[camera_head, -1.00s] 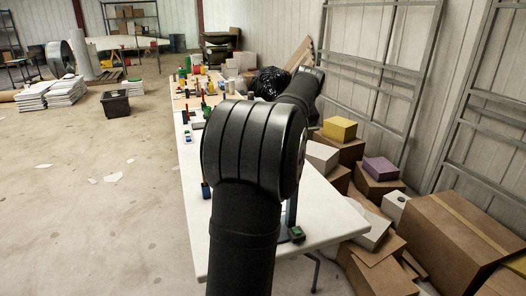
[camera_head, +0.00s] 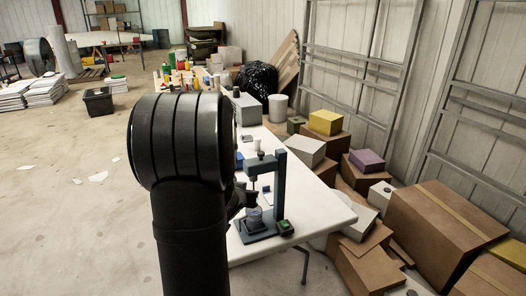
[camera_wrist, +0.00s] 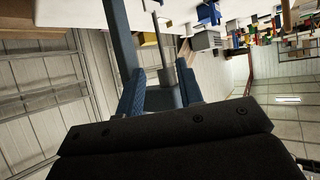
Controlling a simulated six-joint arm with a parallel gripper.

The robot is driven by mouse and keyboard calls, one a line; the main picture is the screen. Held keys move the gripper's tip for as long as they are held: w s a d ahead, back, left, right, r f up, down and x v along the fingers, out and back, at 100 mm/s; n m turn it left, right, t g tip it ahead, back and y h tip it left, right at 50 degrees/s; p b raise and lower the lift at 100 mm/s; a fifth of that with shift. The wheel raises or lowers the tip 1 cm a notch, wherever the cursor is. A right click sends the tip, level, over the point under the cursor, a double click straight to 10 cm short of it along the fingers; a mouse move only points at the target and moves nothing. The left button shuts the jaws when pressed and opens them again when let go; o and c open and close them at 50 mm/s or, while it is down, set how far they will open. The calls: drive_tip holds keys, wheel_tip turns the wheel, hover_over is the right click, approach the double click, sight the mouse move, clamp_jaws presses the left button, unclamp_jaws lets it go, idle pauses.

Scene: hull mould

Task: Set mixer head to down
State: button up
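The mixer (camera_head: 280,190) stands near the front right end of the white table, with a blue upright post and base. Its head (camera_head: 262,164) reaches left from the post top, with a thin shaft below it. My gripper is mostly hidden behind my arm in the head view, with a dark part beside the cup's left. In the wrist view my gripper (camera_wrist: 163,74) has its two blue textured fingers apart. A grey rod (camera_wrist: 161,60) and a blue-grey part show between them; contact cannot be told.
A green button box (camera_head: 286,228) sits at the base's right. The white table (camera_head: 320,212) is bare right of the mixer. A grey box (camera_head: 246,108) and several bottles stand farther back. Cardboard boxes (camera_head: 440,225) crowd the floor at right.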

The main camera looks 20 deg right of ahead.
wheel_tip(320, 180, up, 9)
drive_tip(key=s+a+m+t+h, duration=0.2)
drive_tip(key=s+t+h, duration=0.1)
drive_tip(key=h, duration=0.3)
drive_tip(key=x, duration=1.7)
drive_tip(key=shift+w+r, duration=0.15)
drive_tip(key=shift+w, duration=0.25)
clamp_jaws()
